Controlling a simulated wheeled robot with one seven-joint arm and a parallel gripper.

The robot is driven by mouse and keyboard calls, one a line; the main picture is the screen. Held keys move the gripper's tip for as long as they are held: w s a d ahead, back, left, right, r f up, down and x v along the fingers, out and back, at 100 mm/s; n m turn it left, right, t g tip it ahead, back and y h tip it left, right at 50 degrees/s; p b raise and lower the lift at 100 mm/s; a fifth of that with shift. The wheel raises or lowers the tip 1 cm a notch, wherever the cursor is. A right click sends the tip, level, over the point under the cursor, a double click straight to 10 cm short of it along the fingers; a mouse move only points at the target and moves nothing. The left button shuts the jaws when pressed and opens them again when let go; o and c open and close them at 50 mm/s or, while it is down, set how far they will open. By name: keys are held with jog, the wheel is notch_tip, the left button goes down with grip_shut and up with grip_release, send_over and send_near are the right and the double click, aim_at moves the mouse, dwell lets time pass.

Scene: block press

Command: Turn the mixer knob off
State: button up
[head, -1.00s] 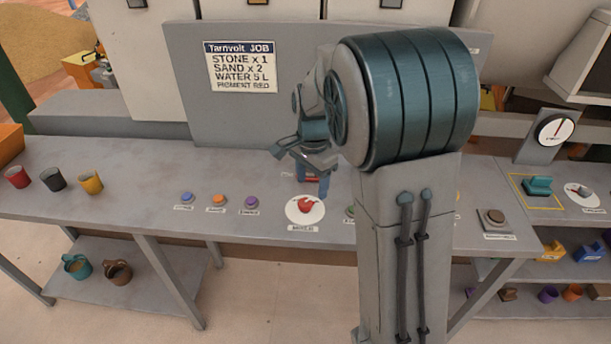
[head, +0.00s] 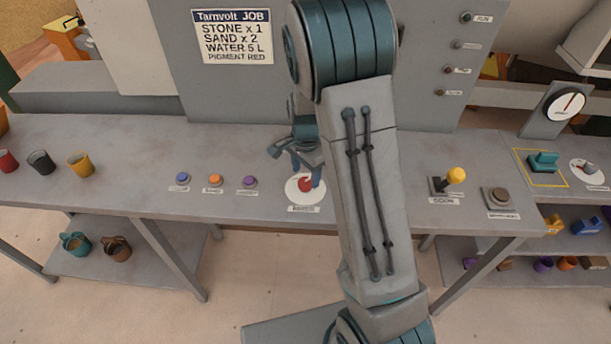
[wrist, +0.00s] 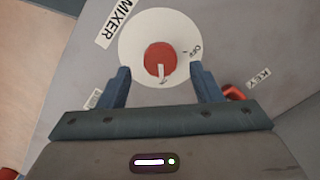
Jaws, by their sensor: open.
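The mixer knob (wrist: 160,60) is red with a pale pointer bar and sits on a round white dial plate (wrist: 135,40). In the wrist view a MIXER label is beside the plate, and an OFF mark is on its right side. The pointer is turned toward my gripper, away from the OFF mark. My gripper (wrist: 159,80) is open, with one blue finger on each side of the knob's near edge, apart from it. In the head view the knob (head: 305,185) is partly covered by my gripper (head: 307,172), which is above the dial plate (head: 292,194).
Blue, orange and purple buttons (head: 216,181) stand left of the dial. A yellow-topped lever (head: 456,176) and a brown button (head: 498,197) are at the right. Cups (head: 80,164) stand at the far left. A red object (wrist: 234,92) lies near the KEY label.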

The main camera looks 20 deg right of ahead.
aim_at(304, 183)
jog(key=shift+f, duration=1.35)
jog(key=shift+c, duration=0.3)
jog(key=c, duration=0.9)
jog(key=shift+c, duration=0.2)
